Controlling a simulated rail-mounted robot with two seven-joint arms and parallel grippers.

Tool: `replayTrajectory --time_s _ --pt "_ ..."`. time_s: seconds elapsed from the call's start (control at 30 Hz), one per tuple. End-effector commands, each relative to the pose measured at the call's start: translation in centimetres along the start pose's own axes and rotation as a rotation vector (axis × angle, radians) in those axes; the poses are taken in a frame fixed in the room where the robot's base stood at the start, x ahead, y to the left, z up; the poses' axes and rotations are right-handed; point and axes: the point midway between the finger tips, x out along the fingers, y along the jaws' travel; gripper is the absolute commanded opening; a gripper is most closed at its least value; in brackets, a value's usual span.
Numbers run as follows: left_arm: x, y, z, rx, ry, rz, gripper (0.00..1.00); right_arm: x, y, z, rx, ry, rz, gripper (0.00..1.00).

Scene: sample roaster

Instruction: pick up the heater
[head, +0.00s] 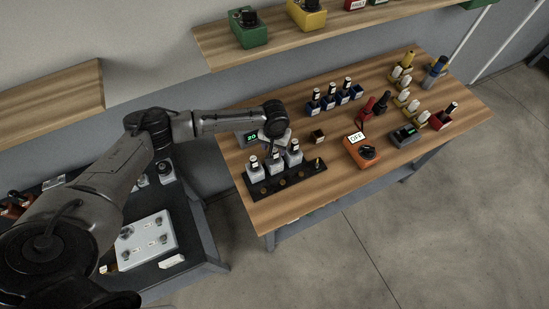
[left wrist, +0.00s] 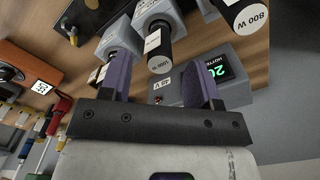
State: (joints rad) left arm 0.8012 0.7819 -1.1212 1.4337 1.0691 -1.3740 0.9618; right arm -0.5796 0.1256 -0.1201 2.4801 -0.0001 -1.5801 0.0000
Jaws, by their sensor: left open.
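Three grey blocks with black cylindrical tops and white labels stand on a black tray (head: 290,187) at the left of the wooden table: a left one (head: 255,172), a middle one (head: 275,167) and a right one (head: 294,158). In the left wrist view one label reads 800 W, on the heater at the top right (left wrist: 248,16); another heater (left wrist: 158,44) shows near the fingers, its label hard to read. My left gripper (left wrist: 163,75) is open, with nothing seen held between its purple fingers. In the head view it is just behind the heaters, its fingers mostly hidden. My right gripper is not in view.
A grey box with a green display (head: 250,136) stands behind the heaters. An orange dial box (head: 362,152), a grey meter (head: 405,136) and several small coloured holders stand further right. A shelf (head: 300,38) hangs above. The table's front right is clear.

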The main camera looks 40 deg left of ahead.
Motion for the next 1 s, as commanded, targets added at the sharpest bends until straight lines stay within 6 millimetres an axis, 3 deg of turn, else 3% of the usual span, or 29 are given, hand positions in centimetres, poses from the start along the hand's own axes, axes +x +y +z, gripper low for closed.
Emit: replayTrajectory --time_s 0.5,0.8,1.0 --pt "5.0 0.0 0.2 0.0 -0.001 -0.001 0.57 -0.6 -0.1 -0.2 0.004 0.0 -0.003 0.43" --pt "5.4 0.0 0.2 0.0 -0.001 0.0 0.57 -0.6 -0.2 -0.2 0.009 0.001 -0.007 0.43" --pt "5.3 0.0 0.2 0.0 -0.001 0.0 0.39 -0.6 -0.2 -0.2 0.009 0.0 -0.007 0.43"
